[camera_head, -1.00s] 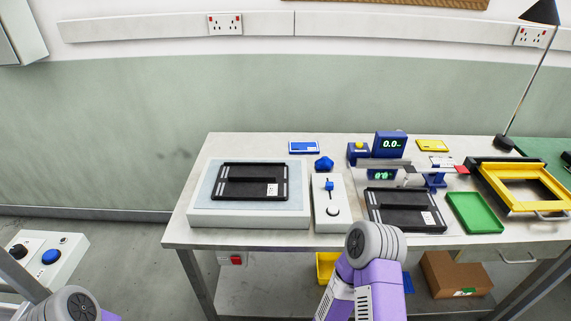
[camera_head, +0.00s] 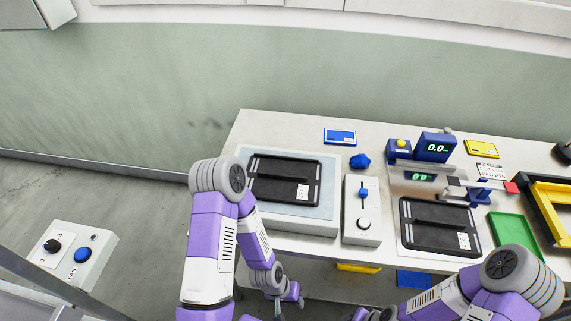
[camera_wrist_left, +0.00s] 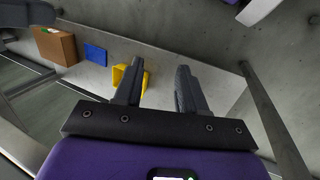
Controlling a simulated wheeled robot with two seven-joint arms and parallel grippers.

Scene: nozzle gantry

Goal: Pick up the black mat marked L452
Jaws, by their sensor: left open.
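Two black mats show in the head view. One mat (camera_head: 284,177) lies on a raised pale platform at the left of the table. The other mat (camera_head: 438,224) lies on the right part of the table. Each has a white label, too small to read, so I cannot tell which is L452. My left gripper is open and empty in the left wrist view (camera_wrist_left: 157,72), its fingers apart above the floor and lower shelf. In the head view my left arm covers the platform's left edge, and its wrist hangs in front of the table. My right gripper is out of sight.
A white control box (camera_head: 361,205) with a blue slider stands between the mats. A scale display (camera_head: 435,147), a green tray (camera_head: 512,230) and a yellow frame (camera_head: 553,193) are to the right. A yellow bin (camera_wrist_left: 128,78) is below the table.

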